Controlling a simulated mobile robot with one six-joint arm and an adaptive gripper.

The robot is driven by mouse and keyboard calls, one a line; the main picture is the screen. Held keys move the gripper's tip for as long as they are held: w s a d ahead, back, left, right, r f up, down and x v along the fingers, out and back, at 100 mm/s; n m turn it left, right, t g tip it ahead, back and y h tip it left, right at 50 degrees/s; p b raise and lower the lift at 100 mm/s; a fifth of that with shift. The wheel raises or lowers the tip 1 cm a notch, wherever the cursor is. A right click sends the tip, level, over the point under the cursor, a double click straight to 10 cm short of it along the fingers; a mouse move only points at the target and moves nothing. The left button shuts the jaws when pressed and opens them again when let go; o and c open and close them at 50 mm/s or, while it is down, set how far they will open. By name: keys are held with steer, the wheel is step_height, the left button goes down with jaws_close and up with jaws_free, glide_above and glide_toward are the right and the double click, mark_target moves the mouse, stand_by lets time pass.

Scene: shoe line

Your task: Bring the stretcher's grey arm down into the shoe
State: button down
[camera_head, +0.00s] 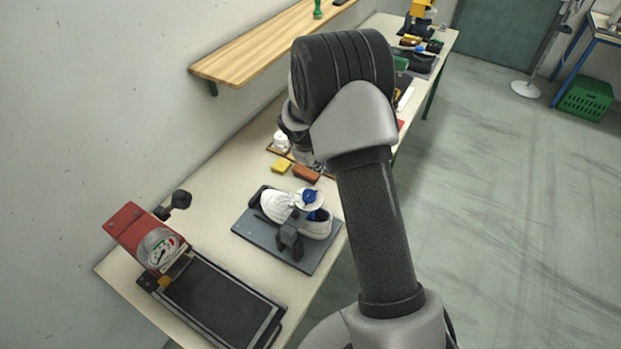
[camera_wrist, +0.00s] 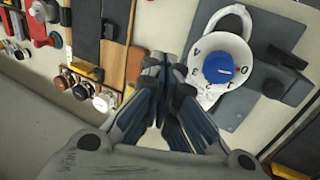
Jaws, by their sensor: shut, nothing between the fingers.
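A white shoe (camera_head: 275,208) sits on a grey base plate (camera_head: 258,243) on the near bench. A white numbered dial with a blue knob (camera_head: 309,195) sits over the shoe; in the wrist view the blue knob (camera_wrist: 219,67) is right of my fingers. A dark grey bracket (camera_head: 291,238) stands at the plate's near side and also shows in the wrist view (camera_wrist: 287,75). I cannot clearly make out the stretcher's grey arm or its angle. My gripper (camera_wrist: 163,62) is shut and empty, beside the dial. In the head view my arm mostly hides it.
A red press with a gauge (camera_head: 160,250) and a black tray (camera_head: 220,305) stand at the bench's near end. Yellow (camera_head: 281,166) and brown (camera_head: 306,174) blocks lie beyond the shoe. A wooden shelf (camera_head: 265,45) juts from the wall.

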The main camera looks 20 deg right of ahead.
step_height(320, 180, up, 6)
steer(key=shift+a, duration=0.2)
steer(key=shift+r, duration=0.1)
stand_by(0.3)
